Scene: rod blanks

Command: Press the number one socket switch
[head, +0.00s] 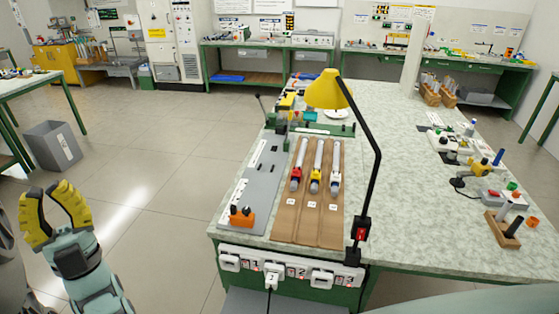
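The white socket strip (307,273) runs along the front edge of the workbench, below its top, with the numbers 1, 2 and 3 on it. The number one mark (256,265) is near its left end, with small red spots by it that look like switches, too small to tell their position. A white plug (272,276) with a cable hanging down sits just right of the number one. My gripper (47,190) has yellow fingers and is at the far left, over the floor. It looks open and empty, well apart from the strip.
The workbench top (390,220) carries brown trays with rods (315,170), a grey board (258,185) with an orange block (241,217), and a yellow lamp (327,90) at the front edge. A grey bin (53,146) stands left. The floor between my gripper and the bench is clear.

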